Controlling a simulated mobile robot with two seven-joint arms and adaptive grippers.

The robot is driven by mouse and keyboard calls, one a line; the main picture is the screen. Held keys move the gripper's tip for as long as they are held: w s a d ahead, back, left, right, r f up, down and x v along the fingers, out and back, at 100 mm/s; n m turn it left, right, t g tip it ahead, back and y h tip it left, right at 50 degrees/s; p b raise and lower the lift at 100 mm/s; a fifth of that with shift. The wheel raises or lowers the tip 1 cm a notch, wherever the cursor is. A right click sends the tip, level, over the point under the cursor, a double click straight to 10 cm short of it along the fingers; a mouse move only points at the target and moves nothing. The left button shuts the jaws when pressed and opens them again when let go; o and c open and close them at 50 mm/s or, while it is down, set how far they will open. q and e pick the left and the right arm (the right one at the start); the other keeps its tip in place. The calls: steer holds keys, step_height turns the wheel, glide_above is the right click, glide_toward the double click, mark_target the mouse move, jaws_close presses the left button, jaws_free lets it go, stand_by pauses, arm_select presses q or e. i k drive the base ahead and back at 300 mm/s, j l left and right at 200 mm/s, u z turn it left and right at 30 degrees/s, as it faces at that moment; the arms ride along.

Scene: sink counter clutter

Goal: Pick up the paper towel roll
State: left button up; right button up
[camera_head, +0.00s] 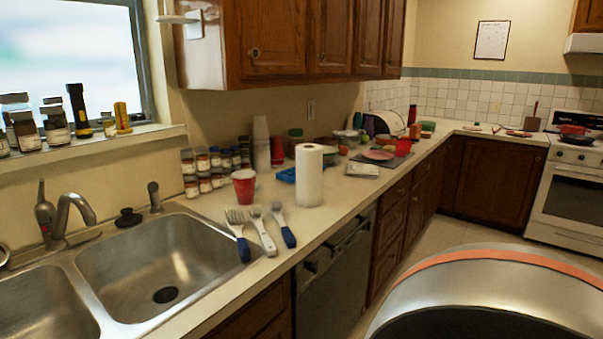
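Neither of my grippers is in view.
The double sink (165,262) lies left of the brushes (262,232). Wall cabinets (300,40) hang above. A large metallic rounded object (490,280) fills the lower right.

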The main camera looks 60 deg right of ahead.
mark_target(308, 156)
steer(key=l+u, duration=0.1)
steer(key=l, duration=0.35)
steer(key=l+u, duration=0.15)
steer(key=l, duration=0.25)
steer(key=k+l+u, duration=0.1)
steer(key=l, duration=0.35)
steer(key=k+l+u, duration=0.15)
steer(key=l, duration=0.25)
steer(key=l+u, duration=0.1)
steer(key=l, duration=0.3)
steer(key=k+l+u, duration=0.1)
steer(key=l, duration=0.3)
steer(key=k+l+u, duration=0.15)
steer(key=l, duration=0.25)
